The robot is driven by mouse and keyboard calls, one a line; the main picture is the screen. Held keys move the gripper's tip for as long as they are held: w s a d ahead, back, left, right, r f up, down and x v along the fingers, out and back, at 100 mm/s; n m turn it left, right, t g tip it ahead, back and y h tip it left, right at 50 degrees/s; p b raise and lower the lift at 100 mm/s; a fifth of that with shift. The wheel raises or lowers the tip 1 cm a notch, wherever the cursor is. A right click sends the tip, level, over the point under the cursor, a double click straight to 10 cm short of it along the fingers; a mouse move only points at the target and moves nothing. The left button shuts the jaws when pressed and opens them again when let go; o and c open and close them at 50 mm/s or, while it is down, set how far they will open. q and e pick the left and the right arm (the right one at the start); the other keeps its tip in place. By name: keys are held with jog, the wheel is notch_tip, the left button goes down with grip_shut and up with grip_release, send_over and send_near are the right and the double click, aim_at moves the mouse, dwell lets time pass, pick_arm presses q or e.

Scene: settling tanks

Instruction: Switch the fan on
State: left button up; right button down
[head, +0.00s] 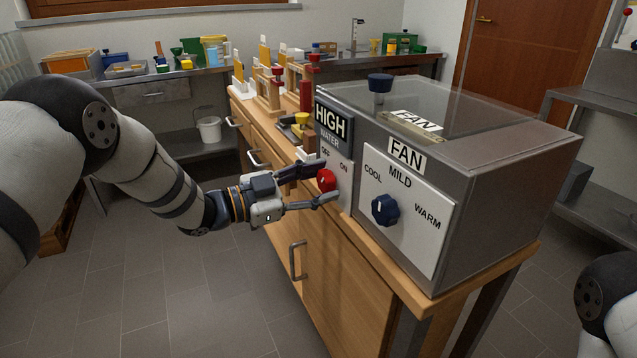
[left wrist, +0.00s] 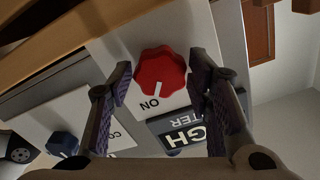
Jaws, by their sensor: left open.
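A grey metal box (head: 500,190) stands on the wooden cabinet. Its front carries a red knob (head: 326,181) on a white plate marked OFF and ON, beneath a HIGH WATER label (head: 331,124). In the left wrist view, the red knob (left wrist: 160,70) has its white mark towards ON. A dark blue knob (head: 385,209) sits on a plate marked COOL, MILD and WARM, under a FAN label (head: 406,156). The blue knob also shows in the left wrist view (left wrist: 62,143). My left gripper (head: 328,184) is open, its fingers either side of the red knob with small gaps.
A dark knob (head: 380,82) stands on the box's clear lid. Wooden racks (head: 268,90) and small parts crowd the cabinet top behind the box. A back bench (head: 150,76) holds bins. Floor is clear left of the cabinet.

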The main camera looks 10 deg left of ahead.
pick_arm(q)
jog(key=v, duration=1.2)
jog(key=s+f+n+g+y, duration=0.1)
jog(key=s+f+n+y, duration=0.5)
jog(key=f, duration=0.6)
jog(key=s+f+n+g+y, duration=0.2)
jog(key=s+f+n+y, duration=0.25)
jog(key=s+f, duration=0.6)
jog(key=s+a+f+n+g+y, duration=0.1)
jog(key=s+f+g, duration=0.1)
jog(key=s, duration=0.8)
jog(key=s+f+n+g+y+p, duration=0.1)
jog(key=s+g, duration=0.3)
jog(key=s, duration=0.6)
jog(key=s+a+f+n+g+y, duration=0.1)
jog(key=s+f+n+g+y, duration=0.1)
jog(key=s, duration=0.8)
jog(key=shift+a+f+n+g, duration=0.35)
jog(key=shift+n+g, duration=0.3)
jog(key=shift+g, duration=0.45)
pick_arm(e)
jog(key=shift+w+r+t, duration=0.4)
jog(key=shift+w+r, duration=0.45)
